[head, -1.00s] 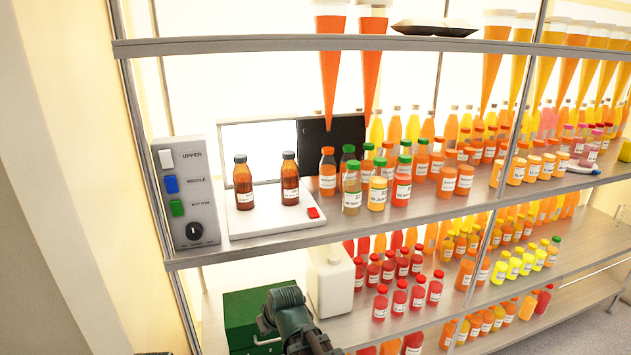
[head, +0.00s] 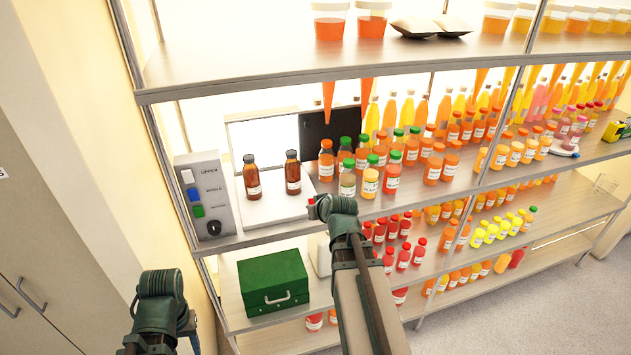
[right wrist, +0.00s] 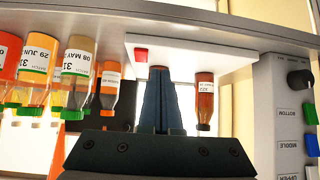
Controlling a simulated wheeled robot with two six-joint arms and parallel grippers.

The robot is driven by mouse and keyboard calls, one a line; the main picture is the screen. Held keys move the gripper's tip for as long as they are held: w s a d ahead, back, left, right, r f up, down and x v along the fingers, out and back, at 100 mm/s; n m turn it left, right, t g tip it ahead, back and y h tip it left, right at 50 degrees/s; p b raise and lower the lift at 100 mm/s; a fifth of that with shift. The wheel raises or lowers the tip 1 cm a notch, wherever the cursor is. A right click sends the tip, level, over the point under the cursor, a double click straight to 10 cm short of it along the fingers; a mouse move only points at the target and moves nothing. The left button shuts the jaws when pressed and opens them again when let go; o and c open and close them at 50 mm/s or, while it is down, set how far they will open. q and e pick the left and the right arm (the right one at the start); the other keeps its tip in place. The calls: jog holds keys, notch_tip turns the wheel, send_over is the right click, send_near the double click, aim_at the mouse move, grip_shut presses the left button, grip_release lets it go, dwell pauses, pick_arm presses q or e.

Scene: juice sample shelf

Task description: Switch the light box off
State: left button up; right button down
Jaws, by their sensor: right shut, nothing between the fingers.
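The light box (head: 258,213) is a white base on the middle shelf with two brown bottles on it and a bright upright panel (head: 262,140) behind. Its red button (right wrist: 141,54) is at the front right corner. My right gripper (right wrist: 159,70) is shut and empty, its tips close to the button in the right wrist view, which is upside down; I cannot tell if they touch. In the head view my right wrist hides part of the light box's right front corner. My left gripper (head: 160,285) is low at the left, its fingers not clearly shown.
A grey control box (head: 205,196) with white, blue and green switches and a black knob stands left of the light box. Several juice bottles (head: 370,182) stand close to its right. A green case (head: 272,283) is on the shelf below. The upper shelf (head: 270,68) overhangs.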

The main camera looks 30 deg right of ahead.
pick_arm(q)
notch_tip(320, 180, up, 5)
jog(key=p, duration=0.3)
jog(key=shift+f, duration=0.15)
pick_arm(e)
jog(key=d+r, duration=0.3)
jog(key=r, duration=0.3)
jog(key=shift+d+m+t+h, duration=0.2)
jog(key=shift+m+t+h, duration=0.1)
jog(key=shift+h, duration=0.1)
jog(key=shift+f, duration=0.15)
jog(key=b+x, duration=0.6)
jog(key=x, duration=0.3)
jog(key=shift+w+f, duration=0.25)
jog(key=shift+f, duration=0.05)
jog(key=f+b, duration=0.3)
jog(key=shift+w+d, duration=0.1)
jog(key=shift+w, duration=0.25)
jog(key=shift+f+b, duration=0.4)
jog(key=shift+b, duration=0.05)
pick_arm(q)
notch_tip(320, 180, down, 10)
